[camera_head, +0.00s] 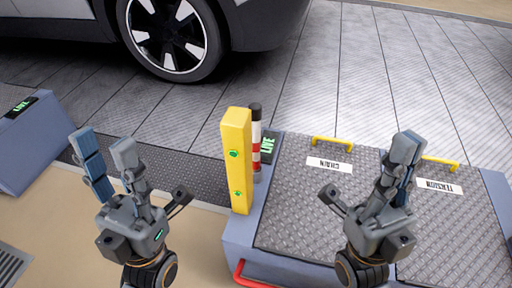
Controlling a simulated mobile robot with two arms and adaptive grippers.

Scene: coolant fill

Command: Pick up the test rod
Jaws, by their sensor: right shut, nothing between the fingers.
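A slim upright rod (256,138) with a black top and red and white bands, which looks like the test rod, stands in the middle of the view. It is just behind and to the right of a yellow post (236,160), which hides part of its left side. My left gripper (102,138) is open and empty, well to the left of the post. My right gripper (406,148) is shut and empty above the plated box, to the right of the rod. Neither gripper touches the rod.
A grey-blue box with tread-plate lids (300,215) carries labels and yellow handles (333,141). A red handle (248,274) is at its front. Another box (40,140) marked LIVE stands at left. A car wheel (172,38) is at the back.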

